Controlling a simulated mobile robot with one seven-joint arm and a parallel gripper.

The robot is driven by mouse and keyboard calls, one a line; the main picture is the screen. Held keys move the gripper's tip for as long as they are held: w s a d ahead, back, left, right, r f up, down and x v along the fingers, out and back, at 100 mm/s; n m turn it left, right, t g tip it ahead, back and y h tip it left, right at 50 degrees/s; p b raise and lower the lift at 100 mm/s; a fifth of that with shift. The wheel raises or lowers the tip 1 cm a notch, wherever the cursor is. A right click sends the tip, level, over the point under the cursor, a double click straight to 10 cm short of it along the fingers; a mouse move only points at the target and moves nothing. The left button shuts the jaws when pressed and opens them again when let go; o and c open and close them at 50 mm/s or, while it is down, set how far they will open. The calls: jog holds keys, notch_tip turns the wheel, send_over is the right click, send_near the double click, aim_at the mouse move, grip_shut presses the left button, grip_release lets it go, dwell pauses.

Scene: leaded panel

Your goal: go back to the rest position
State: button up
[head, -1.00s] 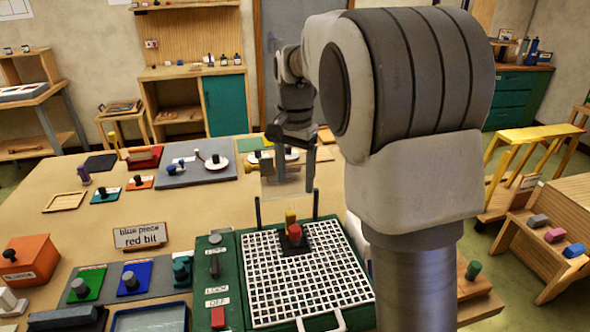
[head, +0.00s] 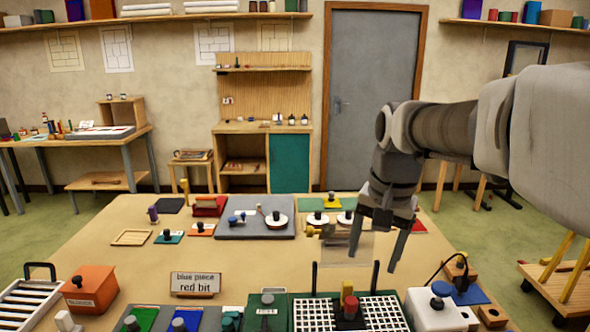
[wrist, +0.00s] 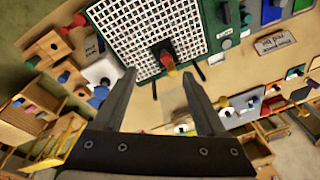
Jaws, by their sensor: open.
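My gripper (head: 377,240) is open and empty in the head view, above the right part of the wooden table (head: 95,245). Its two fingers point down and stand apart. The wrist view also shows the gripper (wrist: 162,85) with its jaws spread and nothing between them. The arm reaches in from the right edge of the head view. The white grid (head: 385,312) lies on the table in front of and below the gripper, with a red and yellow knobbed piece (head: 348,300) on it.
A sign reading "blue piece, red bit" (head: 195,283) stands left of the grid. An orange box (head: 90,290) is at the front left. A white block with a blue knob (head: 432,310) is right of the grid. A grey plate (head: 255,230) with parts lies farther back.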

jog(key=s+f+n+t, duration=0.3)
jog(key=s+n, duration=0.3)
jog(key=s, duration=1)
jog(key=shift+s+a+t, duration=0.15)
jog(key=shift+s+t, duration=0.05)
jog(key=shift+t, duration=0.1)
jog(key=shift+a+f, duration=0.1)
jog(key=shift+a, duration=0.05)
